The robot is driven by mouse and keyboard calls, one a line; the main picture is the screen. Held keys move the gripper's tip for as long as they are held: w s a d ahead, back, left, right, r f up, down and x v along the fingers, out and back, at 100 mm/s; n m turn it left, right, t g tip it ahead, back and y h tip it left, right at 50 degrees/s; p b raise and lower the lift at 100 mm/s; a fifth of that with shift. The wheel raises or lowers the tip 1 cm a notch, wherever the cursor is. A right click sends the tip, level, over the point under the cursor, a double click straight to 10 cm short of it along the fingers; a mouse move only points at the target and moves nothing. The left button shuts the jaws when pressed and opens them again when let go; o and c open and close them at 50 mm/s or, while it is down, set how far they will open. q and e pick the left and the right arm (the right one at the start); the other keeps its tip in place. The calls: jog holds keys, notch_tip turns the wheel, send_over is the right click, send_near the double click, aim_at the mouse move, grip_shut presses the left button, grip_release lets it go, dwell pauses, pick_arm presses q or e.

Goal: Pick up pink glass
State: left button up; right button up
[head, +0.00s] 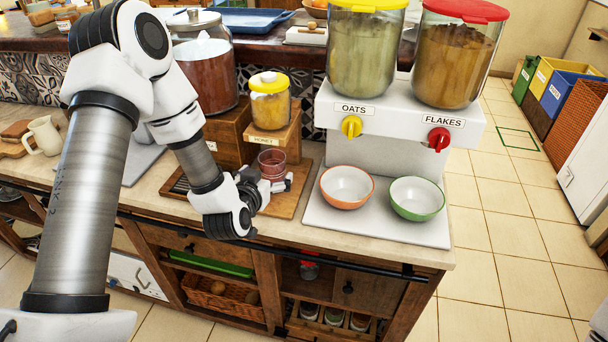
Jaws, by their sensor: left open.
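The pink glass (272,164) is a small, clear pink tumbler standing upright on a wooden board (289,202) on the counter, below the honey jar. My left gripper (273,187) is right at the near side of the glass, low over the board. Its jaws are open and point toward the glass. The lower part of the glass is partly hidden by the gripper, and I cannot tell whether the fingers touch it. My right gripper is not in view.
A honey jar (270,104) stands on a wooden block behind the glass. Right of the board, an orange-rimmed bowl (347,187) and a green-rimmed bowl (416,198) sit below the cereal dispensers (400,115). A cream mug (43,136) stands far left.

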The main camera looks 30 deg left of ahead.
aim_at(276, 161)
pick_arm(q)
jog(key=shift+a+r, duration=0.25)
jog(key=shift+a, duration=0.2)
jog(key=shift+w+a+f+p, duration=0.1)
jog(key=shift+w+p, duration=0.05)
jog(key=shift+p, duration=0.15)
jog(key=x, duration=0.2)
jog(key=p+x, duration=0.1)
jog(key=x, duration=0.3)
jog(key=shift+d+f, duration=0.2)
jog(key=shift+f, duration=0.2)
jog(key=shift+a, duration=0.15)
jog(key=shift+r, duration=0.1)
jog(key=shift+c, duration=1.1)
jog(key=c, duration=1.3)
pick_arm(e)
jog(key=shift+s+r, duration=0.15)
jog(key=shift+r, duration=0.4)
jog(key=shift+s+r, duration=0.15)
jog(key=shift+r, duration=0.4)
